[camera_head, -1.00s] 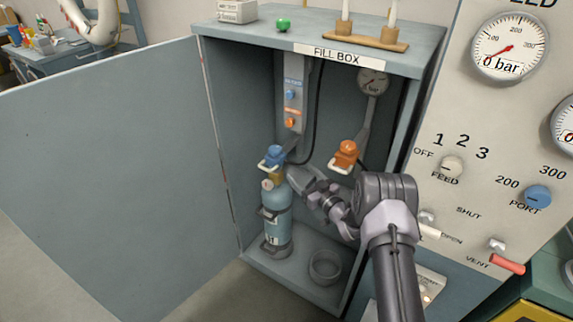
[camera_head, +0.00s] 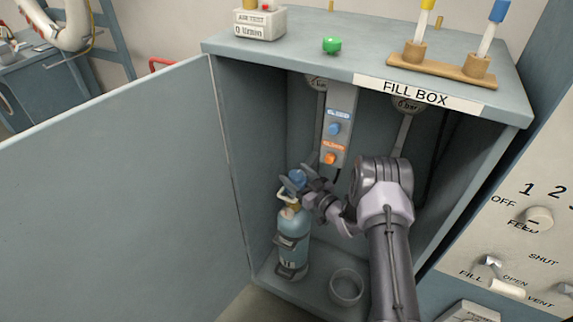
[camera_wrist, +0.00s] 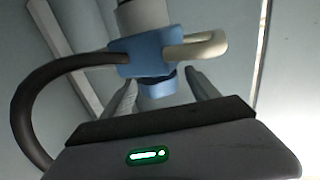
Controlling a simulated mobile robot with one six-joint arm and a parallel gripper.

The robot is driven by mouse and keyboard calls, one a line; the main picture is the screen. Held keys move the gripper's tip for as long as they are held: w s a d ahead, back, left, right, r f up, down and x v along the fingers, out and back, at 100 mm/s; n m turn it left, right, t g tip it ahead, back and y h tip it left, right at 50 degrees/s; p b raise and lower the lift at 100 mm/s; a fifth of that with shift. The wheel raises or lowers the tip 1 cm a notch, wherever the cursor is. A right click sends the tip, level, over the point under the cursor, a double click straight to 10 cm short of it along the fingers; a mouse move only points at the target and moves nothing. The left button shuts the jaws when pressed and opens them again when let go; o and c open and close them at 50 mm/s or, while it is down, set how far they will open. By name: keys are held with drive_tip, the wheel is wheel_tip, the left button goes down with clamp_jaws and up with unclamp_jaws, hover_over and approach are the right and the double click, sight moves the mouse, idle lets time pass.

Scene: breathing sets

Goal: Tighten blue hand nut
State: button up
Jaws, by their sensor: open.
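The blue hand nut (camera_wrist: 158,82) shows in the wrist view below a blue fitting (camera_wrist: 150,50) with a cream handle. In the head view the blue fitting (camera_head: 297,176) sits at the top of the light blue cylinder (camera_head: 293,225), partly covered by my gripper (camera_head: 300,188). My gripper also shows in the wrist view (camera_wrist: 162,80). Its fingers are apart, one on each side of the blue nut, with the nut between them in the picture. I cannot tell whether either finger touches it. The cylinder stands upright inside the fill box.
The fill box (camera_head: 365,53) has its door (camera_head: 120,170) swung open to the left. A round bowl (camera_head: 346,287) is on its floor, right of the cylinder. A panel with blue and orange knobs (camera_head: 336,130) hangs at the back. A dark hose (camera_wrist: 25,100) curves left of the nut.

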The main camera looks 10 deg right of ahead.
drive_tip(key=shift+w, duration=0.1)
drive_tip(key=shift+c, duration=0.4)
drive_tip(key=c, duration=1.3)
drive_tip(key=shift+r+h, duration=0.1)
drive_tip(key=shift+h, duration=0.2)
